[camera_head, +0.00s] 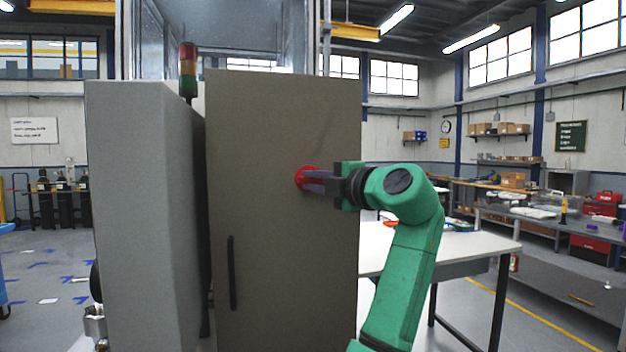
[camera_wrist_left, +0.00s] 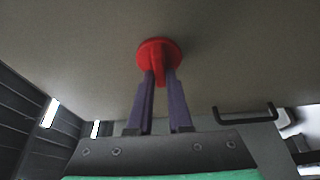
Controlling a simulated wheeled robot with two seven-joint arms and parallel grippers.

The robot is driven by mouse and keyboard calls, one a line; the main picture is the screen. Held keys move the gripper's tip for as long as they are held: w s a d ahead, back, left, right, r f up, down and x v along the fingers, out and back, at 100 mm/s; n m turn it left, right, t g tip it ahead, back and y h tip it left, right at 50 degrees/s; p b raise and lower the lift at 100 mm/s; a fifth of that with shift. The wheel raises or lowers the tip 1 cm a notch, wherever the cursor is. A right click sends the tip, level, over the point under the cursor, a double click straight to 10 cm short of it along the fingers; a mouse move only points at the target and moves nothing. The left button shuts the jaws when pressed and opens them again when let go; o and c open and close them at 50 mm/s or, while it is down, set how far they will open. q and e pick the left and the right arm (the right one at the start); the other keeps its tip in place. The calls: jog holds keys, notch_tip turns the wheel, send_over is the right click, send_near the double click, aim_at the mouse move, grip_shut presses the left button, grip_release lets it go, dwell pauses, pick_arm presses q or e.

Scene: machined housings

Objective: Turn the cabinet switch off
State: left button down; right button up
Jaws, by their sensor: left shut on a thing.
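The cabinet (camera_head: 285,270) stands in front of me with a broad brown-grey door face. Its switch is a round red knob (camera_head: 304,171) on the upper right part of that face. In the left wrist view the red switch (camera_wrist_left: 158,46) shows a round base and a narrow grip tab. My left gripper (camera_head: 312,181) reaches the knob from the right. Its two purple fingers (camera_wrist_left: 161,78) are shut on the tab, one on each side. The fingers hide part of the knob in the head view. My right gripper is not in view.
A black bar handle (camera_head: 232,273) sticks out low on the cabinet door. A light grey panel (camera_head: 145,210) stands at its left, and a signal tower (camera_head: 188,72) rises behind. A white table (camera_head: 440,250) stands behind my arm at the right.

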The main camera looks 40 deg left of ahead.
pick_arm(q)
jog(key=shift+r, duration=0.2)
jog(key=c, duration=1.1)
grip_release()
jog(key=shift+o, duration=1.3)
jog(key=shift+w+f, duration=0.2)
jog(key=shift+w, duration=0.05)
jog(key=shift+d, duration=0.2)
jog(key=b+v, duration=0.3)
jog(key=v, duration=1.1)
